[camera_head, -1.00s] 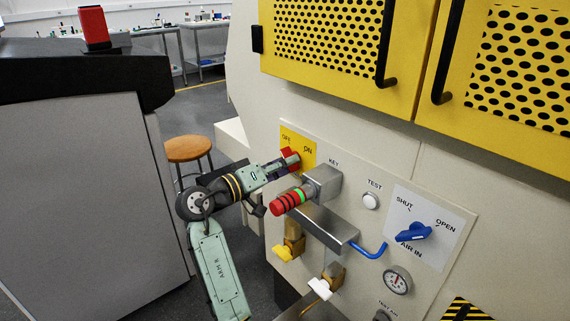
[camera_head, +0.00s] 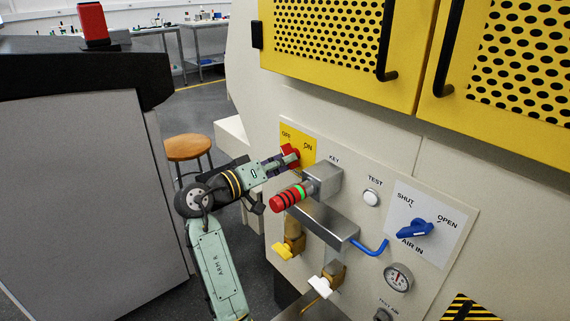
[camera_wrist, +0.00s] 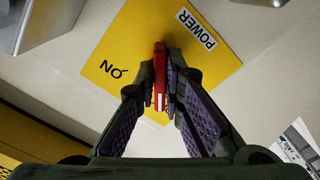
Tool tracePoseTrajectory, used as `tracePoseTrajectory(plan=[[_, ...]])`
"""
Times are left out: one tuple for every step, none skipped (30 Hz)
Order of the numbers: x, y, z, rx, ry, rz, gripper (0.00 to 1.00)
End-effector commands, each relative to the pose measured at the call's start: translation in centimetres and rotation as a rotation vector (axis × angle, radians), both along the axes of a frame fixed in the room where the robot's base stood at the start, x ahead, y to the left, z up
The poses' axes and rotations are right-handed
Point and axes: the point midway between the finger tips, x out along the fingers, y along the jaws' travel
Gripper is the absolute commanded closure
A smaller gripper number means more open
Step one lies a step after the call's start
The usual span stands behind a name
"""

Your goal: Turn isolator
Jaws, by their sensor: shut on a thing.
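The isolator is a red handle (camera_head: 290,155) on a yellow plate (camera_head: 307,146) marked OFF and ON, at the upper left of the panel. In the wrist view the red handle (camera_wrist: 160,75) stands between my two fingers, in front of the yellow plate (camera_wrist: 125,45) with its ON and POWER labels. My gripper (camera_head: 283,161) is shut on the handle; it also shows in the wrist view (camera_wrist: 161,100). The fingertips partly hide the handle, and the OFF label is outside the wrist view.
Right of the isolator a grey key block (camera_head: 325,178) with a red-and-green-banded knob (camera_head: 287,198) juts out close under my gripper. A TEST button (camera_head: 371,197), blue AIR IN valve (camera_head: 415,229) and gauge (camera_head: 398,277) lie further right. A stool (camera_head: 187,148) stands behind my arm.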

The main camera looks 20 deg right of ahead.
Motion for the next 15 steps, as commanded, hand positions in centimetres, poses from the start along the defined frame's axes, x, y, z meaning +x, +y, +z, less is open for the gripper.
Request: tracePoseTrajectory(plan=[[0.03, 0.04, -0.33, 0.007, -0.025, 0.001, 1.00], [0.06, 0.06, -0.38, 0.014, -0.043, 0.001, 1.00], [0.09, 0.12, -0.45, 0.022, -0.067, 0.002, 1.00], [0.10, 0.12, -0.48, 0.029, -0.087, 0.002, 1.00], [0.10, 0.10, -0.50, 0.037, -0.109, 0.002, 1.00], [0.11, 0.09, -0.54, 0.049, -0.141, 0.002, 1.00], [0.13, 0.13, -0.59, 0.057, -0.163, 0.002, 1.00], [0.15, 0.15, -0.63, 0.066, -0.190, 0.003, 1.00], [0.16, 0.12, -0.63, 0.079, -0.225, 0.002, 1.00], [0.17, 0.13, -0.65, 0.088, -0.251, 0.002, 1.00], [0.20, 0.16, -0.68, 0.098, -0.278, 0.003, 1.00], [0.22, 0.17, -0.68, 0.111, -0.314, 0.003, 1.00], [0.23, 0.16, -0.66, 0.121, -0.341, 0.003, 1.00], [0.24, 0.16, -0.68, 0.131, -0.367, 0.003, 1.00], [0.26, 0.17, -0.68, 0.144, -0.403, 0.002, 1.00]])
